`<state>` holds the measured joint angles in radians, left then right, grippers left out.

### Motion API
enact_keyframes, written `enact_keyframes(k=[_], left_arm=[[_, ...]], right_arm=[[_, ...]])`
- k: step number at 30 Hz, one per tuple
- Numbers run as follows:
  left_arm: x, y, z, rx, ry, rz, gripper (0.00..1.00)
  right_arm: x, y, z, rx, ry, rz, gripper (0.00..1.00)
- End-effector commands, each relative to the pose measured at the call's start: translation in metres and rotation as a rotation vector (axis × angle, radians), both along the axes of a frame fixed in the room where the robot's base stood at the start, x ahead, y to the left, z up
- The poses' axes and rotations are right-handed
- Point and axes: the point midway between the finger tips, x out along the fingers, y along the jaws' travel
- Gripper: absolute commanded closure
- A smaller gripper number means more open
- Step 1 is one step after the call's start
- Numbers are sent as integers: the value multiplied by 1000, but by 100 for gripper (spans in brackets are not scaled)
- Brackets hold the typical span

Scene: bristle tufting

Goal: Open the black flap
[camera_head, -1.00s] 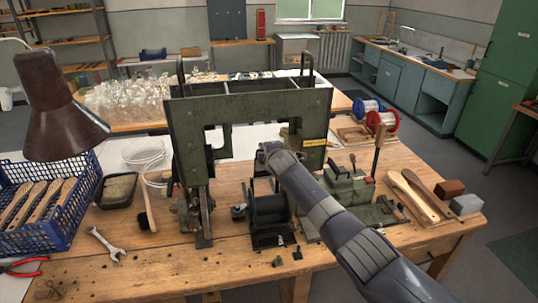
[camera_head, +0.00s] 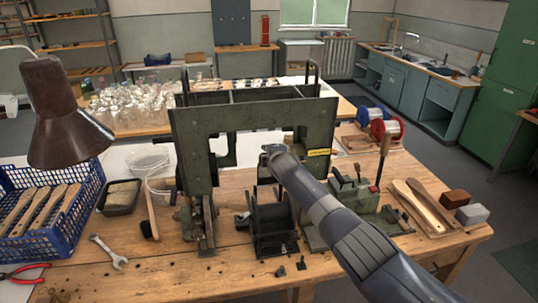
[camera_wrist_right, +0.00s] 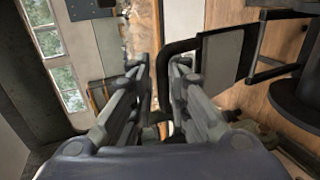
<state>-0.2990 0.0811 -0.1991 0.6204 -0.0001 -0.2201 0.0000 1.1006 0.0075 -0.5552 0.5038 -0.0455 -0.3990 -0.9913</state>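The dark green machine frame (camera_head: 190,150) stands on the wooden bench. My right arm reaches in from the lower right to the frame's opening. Its gripper is hidden in the head view. In the wrist view the two fingers of my right gripper (camera_wrist_right: 161,75) converge. A bent black handle (camera_wrist_right: 180,47) runs down between them, beside a grey panel (camera_wrist_right: 222,58). I cannot tell whether the fingers press on the handle. No part shows clearly as the black flap; this handle may belong to it. My left gripper is not in view.
A black drum unit (camera_head: 271,225) stands in front of the frame, and a small green machine (camera_head: 355,190) to its right. A blue crate (camera_head: 75,215), a wrench (camera_head: 108,250) and a brown lamp (camera_head: 65,120) are on the left. The bench's front edge is mostly clear.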

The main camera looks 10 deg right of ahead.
Motion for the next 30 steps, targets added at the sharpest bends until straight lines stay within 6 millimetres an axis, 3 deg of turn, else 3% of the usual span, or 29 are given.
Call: enact_keyframes(k=[17,30], left_arm=[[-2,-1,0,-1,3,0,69],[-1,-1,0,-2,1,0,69]], right_arm=[[-5,-6,-2,1,8,-10,70],[-35,-5,15,0,-1,-8,70]])
